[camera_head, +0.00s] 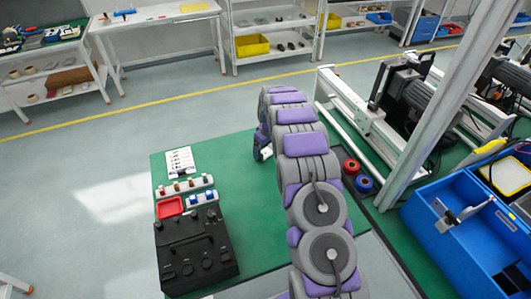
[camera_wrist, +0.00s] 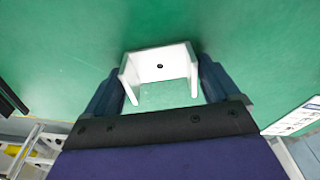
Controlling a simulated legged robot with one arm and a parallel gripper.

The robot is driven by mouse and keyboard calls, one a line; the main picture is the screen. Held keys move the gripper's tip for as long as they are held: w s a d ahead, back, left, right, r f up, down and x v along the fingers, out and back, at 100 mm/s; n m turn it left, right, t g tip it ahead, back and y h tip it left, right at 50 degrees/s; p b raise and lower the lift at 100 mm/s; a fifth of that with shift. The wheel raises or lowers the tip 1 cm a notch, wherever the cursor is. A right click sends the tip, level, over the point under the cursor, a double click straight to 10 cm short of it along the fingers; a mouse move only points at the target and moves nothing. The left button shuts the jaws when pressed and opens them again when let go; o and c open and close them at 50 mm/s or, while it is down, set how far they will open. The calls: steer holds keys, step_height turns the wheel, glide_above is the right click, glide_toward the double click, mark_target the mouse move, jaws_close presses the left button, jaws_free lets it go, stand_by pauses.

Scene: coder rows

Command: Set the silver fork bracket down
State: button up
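My gripper (camera_wrist: 160,85) points down over the green mat, with one dark finger on each side of the silver fork bracket (camera_wrist: 162,64). The bracket is a pale U shape with a small dark hole in its back plate. Its two prongs lie against the inner sides of the fingers, so the gripper looks shut on it. In the head view my gripper (camera_head: 262,148) is mostly hidden behind my arm, low over the green mat (camera_head: 235,185), with a pale bit of the bracket showing. I cannot tell whether the bracket touches the mat.
Left on the mat are a white sheet (camera_head: 180,161), small racks of parts (camera_head: 185,187), a red tray (camera_head: 169,207) and a black box (camera_head: 195,250). Red and blue rings (camera_head: 364,183) lie right of my arm. A blue crate (camera_head: 470,240) stands far right. The mat's middle is clear.

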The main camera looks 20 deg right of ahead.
steer(key=c, duration=0.9)
steer(key=shift+r, duration=0.1)
